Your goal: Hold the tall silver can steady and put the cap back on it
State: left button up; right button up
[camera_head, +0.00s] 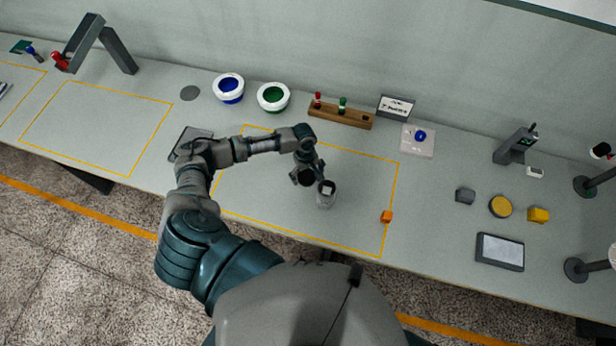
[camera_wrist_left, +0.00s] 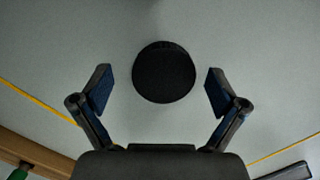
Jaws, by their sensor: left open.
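The silver can (camera_head: 325,201) stands upright inside the yellow-outlined area in the head view, its top dark-rimmed with a pale patch inside. A round black piece, apparently the cap (camera_head: 305,178), is just left of and behind the can. In the left wrist view the black cap (camera_wrist_left: 163,72) shows as a dark disc between and slightly beyond my spread fingertips, touching neither. My left gripper (camera_head: 308,174) is open above the cap, close beside the can; in the left wrist view the gripper (camera_wrist_left: 157,88) is empty. The can does not show there. My right gripper is out of view.
An orange cube (camera_head: 386,216) lies at the area's right edge. Behind are a wooden rack (camera_head: 340,117), a green-centred white bowl (camera_head: 273,97) and a blue-centred one (camera_head: 228,88). A dark tablet (camera_head: 499,252) lies at right. The area right of the can is mostly clear.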

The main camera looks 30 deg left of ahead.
aim_at(307, 176)
pick_arm(q)
jog(key=shift+a+f, duration=0.15)
jog(key=shift+f, duration=0.05)
jog(key=shift+a, duration=0.45)
jog(key=shift+c, duration=1.1)
jog(key=c, duration=0.7)
jog(key=shift+d+r, duration=0.1)
jog(key=shift+d, duration=0.3)
jog(key=shift+r, duration=0.35)
notch_tip(307, 176, up, 9)
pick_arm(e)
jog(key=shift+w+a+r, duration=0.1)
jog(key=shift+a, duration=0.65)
